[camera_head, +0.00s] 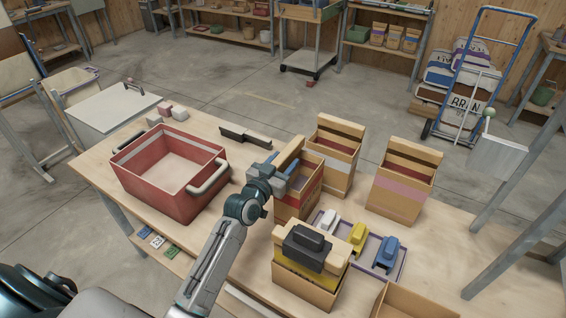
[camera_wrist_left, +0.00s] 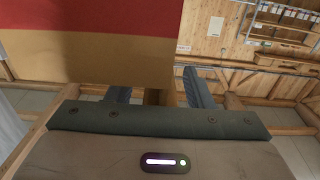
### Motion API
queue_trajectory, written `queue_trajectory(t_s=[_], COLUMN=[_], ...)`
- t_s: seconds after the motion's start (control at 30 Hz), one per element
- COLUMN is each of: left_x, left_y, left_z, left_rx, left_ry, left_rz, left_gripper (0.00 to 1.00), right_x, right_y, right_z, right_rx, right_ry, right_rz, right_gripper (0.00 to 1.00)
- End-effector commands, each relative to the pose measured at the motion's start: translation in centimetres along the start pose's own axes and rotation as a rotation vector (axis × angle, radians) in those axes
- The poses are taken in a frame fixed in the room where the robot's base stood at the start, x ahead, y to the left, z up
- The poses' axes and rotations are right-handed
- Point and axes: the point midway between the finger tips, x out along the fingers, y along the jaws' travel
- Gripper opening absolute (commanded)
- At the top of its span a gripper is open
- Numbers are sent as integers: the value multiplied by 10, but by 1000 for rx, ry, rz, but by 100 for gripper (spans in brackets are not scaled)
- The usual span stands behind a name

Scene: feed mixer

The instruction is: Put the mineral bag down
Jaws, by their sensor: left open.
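A brown paper bag with a red band (camera_head: 294,205) stands upright on the wooden table, right of the red tub; I take it for the mineral bag, though no label can be read. My left gripper (camera_head: 284,179) is open at the upper part of this bag. In the left wrist view the bag (camera_wrist_left: 90,60) fills the upper left, close behind the spread fingers (camera_wrist_left: 157,92). I cannot tell whether a finger touches it. The gripper hides part of the bag's left side. My right gripper is not in view.
A red tub (camera_head: 150,190) stands left. A yellow-banded bag (camera_head: 300,288) with a dark block on top is in front, beside a tray (camera_head: 402,262) of scoops.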

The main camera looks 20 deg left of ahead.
Motion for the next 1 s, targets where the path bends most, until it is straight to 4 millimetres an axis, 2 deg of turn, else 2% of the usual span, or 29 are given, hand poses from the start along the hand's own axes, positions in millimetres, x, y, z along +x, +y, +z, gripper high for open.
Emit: queue_trajectory(t_s=[0.17, 0.27, 0.5, 0.7, 0.83, 1.0], left_x=[-6, -22, -75, -107, -117, -120], left_y=[0, 0, 0, 0, 0, 0], left_z=[0, 2, 1, 0, -1, -2], left_rx=[2, 3, 4, 3, 0, 1], left_ry=[-1, -2, -2, -2, -1, 0], left_rz=[0, 0, 1, 1, 0, 0], left_gripper=[47, 47, 47, 47, 47, 47], right_x=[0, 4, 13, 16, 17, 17], right_y=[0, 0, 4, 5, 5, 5], right_z=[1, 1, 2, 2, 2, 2], right_rx=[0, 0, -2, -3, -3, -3], right_ry=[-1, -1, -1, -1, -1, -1], right_rz=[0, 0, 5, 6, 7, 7], right_gripper=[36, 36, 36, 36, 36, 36])
